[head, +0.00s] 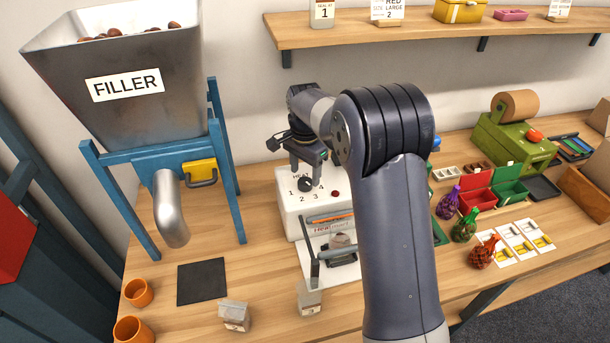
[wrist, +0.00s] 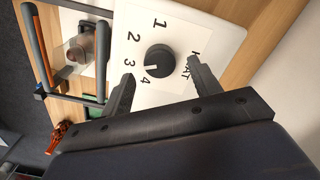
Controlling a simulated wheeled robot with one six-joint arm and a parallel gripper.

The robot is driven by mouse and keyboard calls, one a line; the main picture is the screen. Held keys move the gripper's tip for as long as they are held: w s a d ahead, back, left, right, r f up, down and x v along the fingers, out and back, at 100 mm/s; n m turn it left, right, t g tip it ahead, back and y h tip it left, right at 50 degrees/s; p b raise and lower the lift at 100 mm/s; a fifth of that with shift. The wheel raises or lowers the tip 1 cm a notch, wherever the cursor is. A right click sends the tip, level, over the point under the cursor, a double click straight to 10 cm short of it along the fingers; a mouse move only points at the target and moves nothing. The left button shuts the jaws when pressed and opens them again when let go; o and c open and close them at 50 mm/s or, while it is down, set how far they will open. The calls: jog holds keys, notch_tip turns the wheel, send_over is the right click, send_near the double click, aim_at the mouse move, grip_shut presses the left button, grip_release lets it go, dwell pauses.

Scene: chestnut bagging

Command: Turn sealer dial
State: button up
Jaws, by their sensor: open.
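The sealer (head: 290,213) is a white box on the bench with a black dial (head: 305,185) on its sloped face. In the wrist view the dial (wrist: 159,60) is a round knob ringed by the numbers 1 to 4 and the word HEAT. Its white mark points left, nearest the 3. My gripper (head: 305,168) is open above the sealer's face. In the wrist view the open gripper (wrist: 160,73) has one finger on each side of the dial, with visible gaps. A red button (head: 335,194) sits right of the dial.
A signboard on the shelf (head: 290,42) reads "1", partly cropped. The filler (head: 125,85) stands left. A sealer bar lies in front of the dial. Bags (head: 236,316) stand near the front; a dark mat (head: 202,282) lies flat.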

aim_at(305, 184)
jog(key=shift+f, duration=1.35)
jog(key=shift+c, duration=0.3)
jog(key=c, duration=0.9)
